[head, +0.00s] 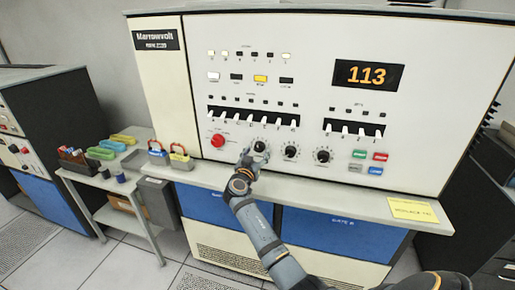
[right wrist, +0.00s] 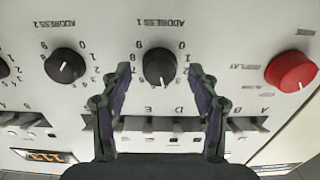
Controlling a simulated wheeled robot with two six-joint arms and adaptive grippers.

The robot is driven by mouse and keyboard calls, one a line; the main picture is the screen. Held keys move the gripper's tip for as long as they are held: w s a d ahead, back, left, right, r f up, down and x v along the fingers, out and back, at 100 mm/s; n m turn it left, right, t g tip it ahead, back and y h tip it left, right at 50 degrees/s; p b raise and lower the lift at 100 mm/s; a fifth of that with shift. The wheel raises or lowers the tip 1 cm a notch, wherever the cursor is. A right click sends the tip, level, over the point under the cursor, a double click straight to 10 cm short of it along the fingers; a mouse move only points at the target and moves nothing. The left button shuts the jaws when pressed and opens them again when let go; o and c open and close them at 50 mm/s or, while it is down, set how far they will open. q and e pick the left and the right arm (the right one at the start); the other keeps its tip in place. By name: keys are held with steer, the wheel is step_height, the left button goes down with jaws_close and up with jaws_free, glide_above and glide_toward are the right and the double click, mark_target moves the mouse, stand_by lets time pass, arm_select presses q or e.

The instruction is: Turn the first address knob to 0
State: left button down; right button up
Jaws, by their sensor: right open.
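The first address knob is a round black dial with a white pointer, labelled "ADDRESS 1" in the right wrist view (right wrist: 158,64), where the panel appears upside down. Its pointer faces the bottom of that picture, away from the 0 mark near the label. In the head view the knob (head: 260,146) is partly covered by my gripper. My right gripper (right wrist: 160,76) is open, with a fingertip on each side of the knob; I cannot tell whether they touch it. It also shows at the panel in the head view (head: 251,157). My left gripper is not in view.
The "ADDRESS 2" knob (right wrist: 65,66) and a red knob (right wrist: 291,72) flank the first one. A row of white switches (head: 253,120) is above the knobs. The display (head: 368,75) reads 113. A narrow ledge (head: 345,192) runs below the panel.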

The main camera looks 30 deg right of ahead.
steer(key=shift+w+d, duration=0.3)
steer(key=shift+d, duration=0.05)
steer(key=c, duration=1.2)
steer(key=shift+o, duration=0.2)
